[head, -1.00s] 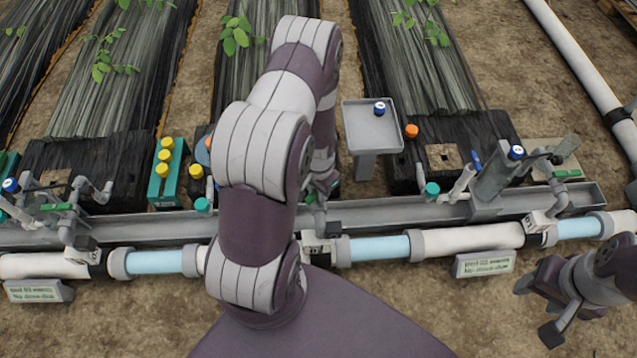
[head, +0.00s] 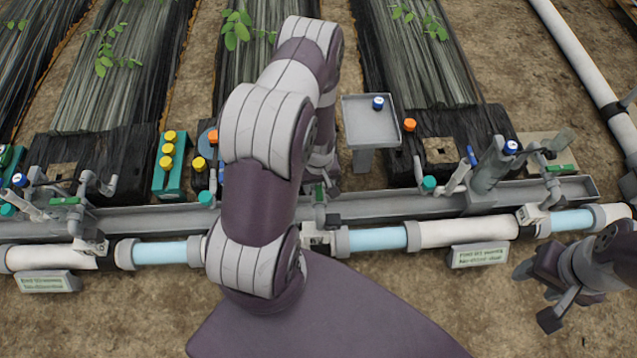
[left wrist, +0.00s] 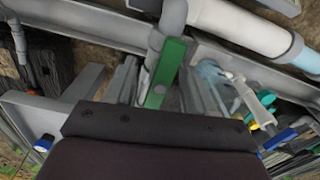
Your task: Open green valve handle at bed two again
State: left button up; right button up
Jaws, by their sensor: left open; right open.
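A green valve handle (head: 319,192) shows at the middle valve on the pipe in the head view, beside my left arm. In the left wrist view this green handle (left wrist: 166,70) runs lengthwise from the grey pipe fitting toward my left gripper (left wrist: 160,92). The left gripper is open, with grey fingers either side of the handle's near end; I cannot tell whether they touch it. In the head view my forearm mostly hides this gripper. Other green handles sit at the left valve (head: 65,201) and right valve (head: 560,168). My right gripper (head: 546,290) is open and empty at lower right.
A grey trough (head: 400,208) runs behind the white and blue pipe (head: 378,239). A grey stand (head: 370,124) holds a blue-capped bottle (head: 378,103). A teal rack with yellow caps (head: 168,164) stands left of my arm. Signs stand before the pipe.

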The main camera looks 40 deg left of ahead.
pick_arm(q)
notch_tip(320, 180, up, 10)
jog(key=p, duration=0.9)
jog(key=shift+r+p, duration=0.15)
jog(key=shift+p, duration=0.15)
jog(key=shift+f, duration=0.25)
jog(key=shift+s+d+m+g, duration=0.2)
jog(key=shift+s+m, duration=0.05)
jog(key=shift+s, duration=0.25)
jog(key=shift+s+d+m+g, duration=0.15)
jog(key=shift+s+m+g, duration=0.1)
jog(key=shift+s, duration=0.25)
jog(key=s+d+r+m+t, duration=0.15)
jog(key=d+r+m, duration=0.3)
jog(key=r, duration=0.85)
jog(key=s+d+r+m, duration=0.3)
jog(key=d+r+m, duration=0.15)
jog(key=r, duration=0.85)
notch_tip(320, 180, up, 30)
jog(key=d+p, duration=0.1)
jog(key=p, duration=2.7)
jog(key=shift+w+d+f+t, duration=0.15)
jog(key=shift+w+d+t, duration=0.15)
jog(key=shift+w+t, duration=0.1)
